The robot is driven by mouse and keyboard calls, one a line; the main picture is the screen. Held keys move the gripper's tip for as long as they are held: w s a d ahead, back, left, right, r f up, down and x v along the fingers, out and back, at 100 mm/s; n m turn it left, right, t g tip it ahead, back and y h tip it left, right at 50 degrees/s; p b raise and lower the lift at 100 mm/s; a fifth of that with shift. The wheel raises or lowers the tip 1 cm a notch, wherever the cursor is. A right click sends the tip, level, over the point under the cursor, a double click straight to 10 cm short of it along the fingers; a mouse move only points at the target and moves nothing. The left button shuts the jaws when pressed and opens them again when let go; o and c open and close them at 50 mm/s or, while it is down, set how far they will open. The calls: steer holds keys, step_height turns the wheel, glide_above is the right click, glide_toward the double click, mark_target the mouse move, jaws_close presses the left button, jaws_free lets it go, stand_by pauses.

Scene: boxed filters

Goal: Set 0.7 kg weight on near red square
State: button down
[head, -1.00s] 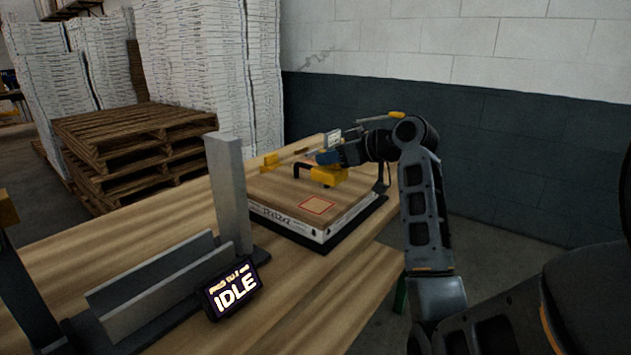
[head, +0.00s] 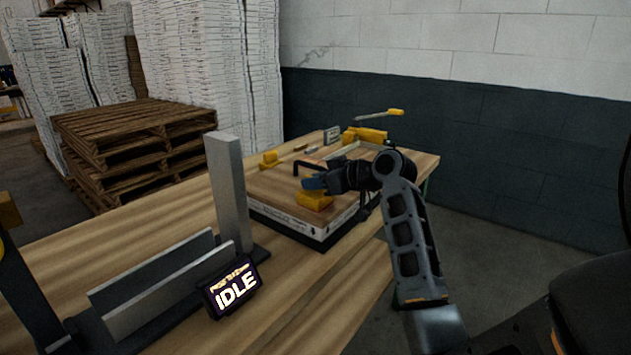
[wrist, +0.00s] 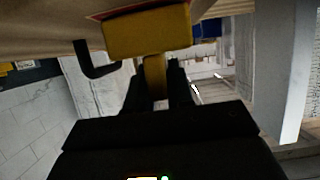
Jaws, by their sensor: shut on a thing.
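My gripper (head: 318,184) is shut on the narrow neck of the yellow weight (head: 314,201), low over the near front part of the boxed filter (head: 285,222). In the wrist view the weight (wrist: 147,33) shows as a yellow block beyond my fingers (wrist: 156,85), which close on its yellow neck. The near red square is covered by the weight in the head view. A thin red line (wrist: 120,12) shows along the block's edge in the wrist view. I cannot tell whether the weight touches the box.
A black bent handle (head: 296,168) stands on the box behind the weight, close to my gripper. More yellow items (head: 366,135) lie at the table's far end. A grey upright post (head: 228,190) and an IDLE display (head: 232,288) stand at the left on the wooden table (head: 300,290).

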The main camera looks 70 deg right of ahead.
steer(key=c, duration=1)
jaws_free()
steer(key=shift+f, duration=0.1)
steer(key=b+v, duration=0.1)
steer(key=v, duration=1.1)
